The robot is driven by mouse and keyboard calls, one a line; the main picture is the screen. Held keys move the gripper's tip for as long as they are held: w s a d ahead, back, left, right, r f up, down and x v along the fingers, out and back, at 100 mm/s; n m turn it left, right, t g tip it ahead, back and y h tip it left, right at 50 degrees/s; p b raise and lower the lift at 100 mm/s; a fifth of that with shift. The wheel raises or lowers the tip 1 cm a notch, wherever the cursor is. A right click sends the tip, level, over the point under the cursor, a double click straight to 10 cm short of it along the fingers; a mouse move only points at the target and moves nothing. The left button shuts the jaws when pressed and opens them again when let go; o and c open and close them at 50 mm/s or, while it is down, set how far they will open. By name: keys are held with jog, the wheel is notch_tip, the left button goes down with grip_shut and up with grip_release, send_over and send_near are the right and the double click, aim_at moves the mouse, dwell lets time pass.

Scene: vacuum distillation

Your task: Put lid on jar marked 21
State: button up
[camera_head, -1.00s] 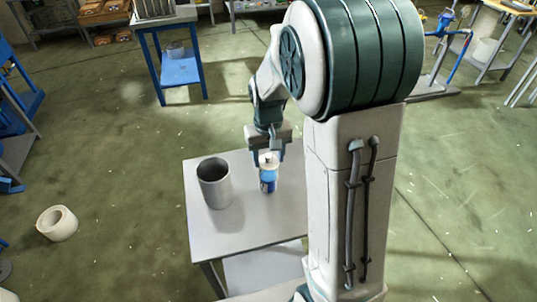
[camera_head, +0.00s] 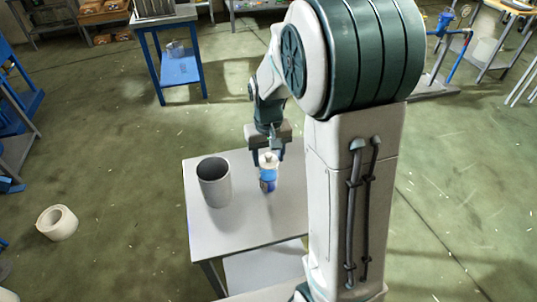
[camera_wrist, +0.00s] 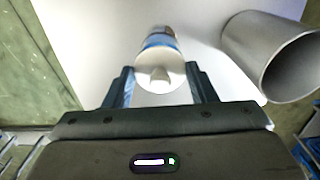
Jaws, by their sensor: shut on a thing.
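A small jar with a blue and white label (camera_head: 268,184) stands upright on the grey table. Its number cannot be read at this size. A white lid with a knob (camera_head: 268,160) is directly above the jar, touching or very close to its top; I cannot tell whether it is seated. My gripper (camera_head: 268,155) points down and is shut on the lid. In the wrist view the lid (camera_wrist: 160,77) is between the two fingers of my gripper (camera_wrist: 161,88), with the jar's blue band (camera_wrist: 159,40) showing just beyond it.
A tall open grey cylinder (camera_head: 214,184) stands on the table (camera_head: 235,228) left of the jar, close by. It also shows in the wrist view (camera_wrist: 272,58). The tabletop in front is clear. A blue stand (camera_head: 181,70) is farther back, and a white ring (camera_head: 57,223) lies on the floor.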

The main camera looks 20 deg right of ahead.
jog(key=shift+f+b, duration=0.4)
jog(key=shift+f, duration=0.1)
dwell(0.8)
dwell(0.4)
jog(key=o, duration=1.5)
jog(key=shift+r, duration=0.15)
jog(key=shift+r+p, duration=2.6)
jog(key=shift+r, duration=0.75)
